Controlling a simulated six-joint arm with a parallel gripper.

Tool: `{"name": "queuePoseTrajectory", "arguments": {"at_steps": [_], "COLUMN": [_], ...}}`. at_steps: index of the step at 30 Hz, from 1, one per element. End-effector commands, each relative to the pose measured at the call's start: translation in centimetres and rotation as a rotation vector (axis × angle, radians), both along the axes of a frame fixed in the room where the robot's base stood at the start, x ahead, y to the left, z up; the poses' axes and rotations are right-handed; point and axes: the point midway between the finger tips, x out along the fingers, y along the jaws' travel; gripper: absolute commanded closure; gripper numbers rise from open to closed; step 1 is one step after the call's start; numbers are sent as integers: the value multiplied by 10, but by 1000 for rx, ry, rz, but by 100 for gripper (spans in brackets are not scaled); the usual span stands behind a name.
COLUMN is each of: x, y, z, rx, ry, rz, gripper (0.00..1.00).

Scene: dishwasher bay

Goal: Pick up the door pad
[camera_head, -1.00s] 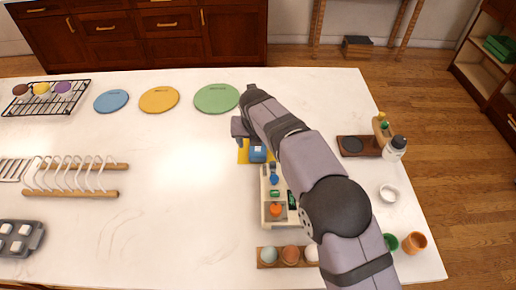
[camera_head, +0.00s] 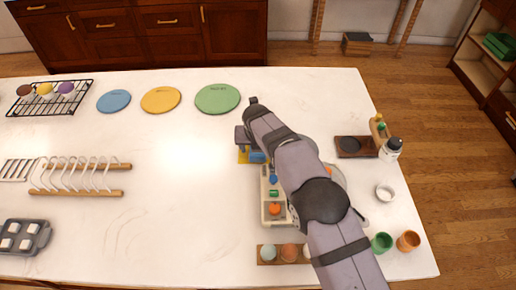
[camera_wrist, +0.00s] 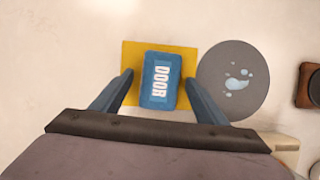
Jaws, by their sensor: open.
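The door pad (camera_wrist: 160,82) is a blue rounded block with a white label reading "DOOR", seen from above in the wrist view. It lies on a yellow square (camera_wrist: 130,60). My gripper (camera_wrist: 160,92) is open, with one blue-grey finger to the left of the pad and one to the right. Gaps show between both fingers and the pad, and I cannot tell the height above it. In the head view the pad (camera_head: 257,157) is mostly hidden under my wrist, with the yellow square (camera_head: 243,156) partly showing.
A grey disc with a water-drop mark (camera_wrist: 233,82) lies right of the yellow square. A pale tray with coloured pieces (camera_head: 266,209) sits close by. A wooden egg holder (camera_head: 267,257) is at the front.

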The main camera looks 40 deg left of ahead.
Motion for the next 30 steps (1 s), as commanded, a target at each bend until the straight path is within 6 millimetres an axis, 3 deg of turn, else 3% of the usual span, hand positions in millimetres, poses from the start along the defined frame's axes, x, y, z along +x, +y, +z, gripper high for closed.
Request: {"name": "queuePoseTrajectory", "arguments": {"at_steps": [3,4,9,22,30], "x": [0,0,0,0,0], "y": [0,0,0,0,1], "z": [0,0,0,7,47], "rx": [0,0,-1,1,4], "ry": [0,0,1,-1,-1], "rz": [0,0,0,0,0], "gripper": [33,38,77,77,77]}}
